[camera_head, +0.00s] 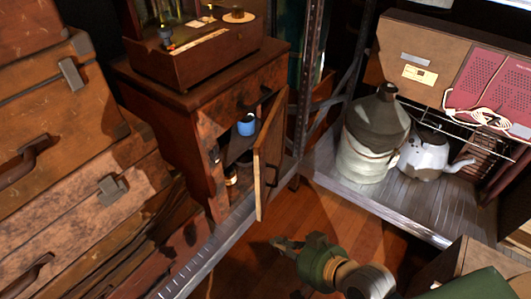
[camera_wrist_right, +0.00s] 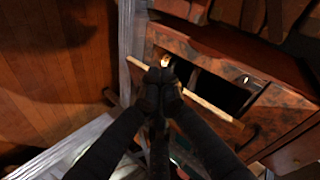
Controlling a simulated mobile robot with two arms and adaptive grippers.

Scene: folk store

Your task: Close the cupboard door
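The small wooden cupboard (camera_head: 185,110) stands left of centre in the head view. Its door (camera_head: 268,155) is hinged on the right and stands wide open, showing a blue cup (camera_head: 246,124) and small jars inside. In the right wrist view the door (camera_wrist_right: 215,112) shows nearly edge-on as a thin tan strip, with the dark cupboard opening behind it. My right gripper (camera_head: 279,243) is low in front of the door; its fingertips (camera_wrist_right: 162,76) are together and overlap the door's edge in the wrist view. I cannot tell whether they touch it. My left gripper is not in view.
Stacked brown suitcases (camera_head: 60,150) fill the left side. A metal shelf (camera_head: 400,205) with a large jug (camera_head: 376,125) and a white kettle (camera_head: 428,150) stands at right. A metal rail (camera_head: 205,258) runs low before the cupboard. Wooden floor (camera_head: 330,215) is clear between.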

